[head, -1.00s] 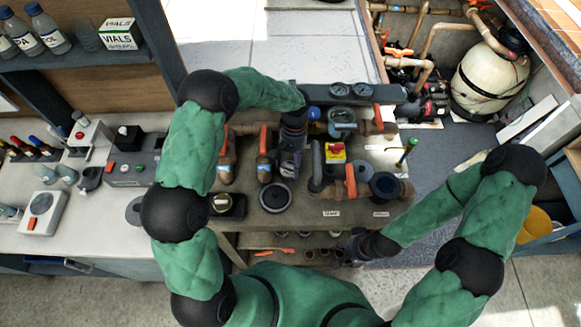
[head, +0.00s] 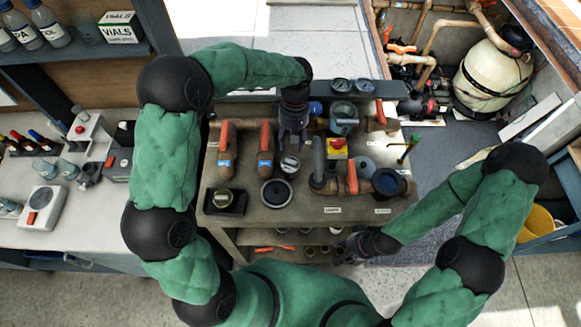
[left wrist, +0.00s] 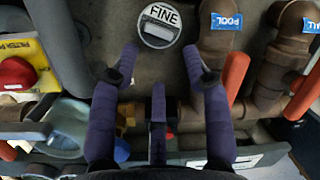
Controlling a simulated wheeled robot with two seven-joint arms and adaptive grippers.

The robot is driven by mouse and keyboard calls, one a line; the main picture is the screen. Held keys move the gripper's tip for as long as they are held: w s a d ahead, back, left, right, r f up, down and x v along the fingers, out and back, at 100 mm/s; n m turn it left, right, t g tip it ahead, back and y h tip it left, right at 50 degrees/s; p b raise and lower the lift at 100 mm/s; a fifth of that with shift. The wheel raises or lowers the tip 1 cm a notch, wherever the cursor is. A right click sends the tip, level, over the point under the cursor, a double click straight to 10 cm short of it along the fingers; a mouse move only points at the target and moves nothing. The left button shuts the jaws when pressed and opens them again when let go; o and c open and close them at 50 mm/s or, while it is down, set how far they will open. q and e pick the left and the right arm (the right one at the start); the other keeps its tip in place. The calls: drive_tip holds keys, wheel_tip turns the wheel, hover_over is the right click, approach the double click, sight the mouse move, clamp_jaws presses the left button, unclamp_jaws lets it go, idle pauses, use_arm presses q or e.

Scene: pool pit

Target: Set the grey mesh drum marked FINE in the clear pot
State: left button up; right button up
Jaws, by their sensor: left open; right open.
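The grey mesh drum (head: 290,165) stands on the bench top, its white lid reading FINE in the left wrist view (left wrist: 160,25). My left gripper (head: 292,143) is just behind the drum in the head view, open and empty. In the left wrist view its fingers (left wrist: 161,58) are spread, with the drum beyond the tips and apart from them. A see-through, bluish-grey pot (head: 343,117), which looks like the clear pot, is at the back of the bench, right of my left gripper. It also shows in the left wrist view (left wrist: 62,138). My right gripper (head: 344,250) is low at the bench's front edge, open.
Brown pipes with orange handles (head: 265,140) stand left of the drum. A black-rimmed round part (head: 276,193) lies in front of it. A yellow box with a red knob (head: 337,147) and a grey upright pipe (head: 319,163) are to the right.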

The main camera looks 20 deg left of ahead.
use_arm(q)
wheel_tip(320, 180, up, 2)
drive_tip(key=n+t, duration=0.1)
drive_tip(key=n, duration=0.3)
drive_tip(key=n+t+b, duration=0.1)
drive_tip(key=n+b, duration=0.1)
drive_tip(key=n, duration=0.2)
hover_over(291, 160)
wheel_tip(291, 160, down, 4)
drive_tip(key=shift+a, duration=0.15)
drive_tip(key=shift+w+d+f+b, duration=0.1)
drive_tip(key=shift+f+b, duration=0.05)
drive_tip(key=shift+f, duration=1.2)
drive_tip(key=shift+w+d+f+b, duration=0.1)
drive_tip(key=shift+f+b, duration=0.05)
drive_tip(key=shift+f, duration=1.2)
drive_tip(key=shift+s, duration=0.1)
clamp_jaws()
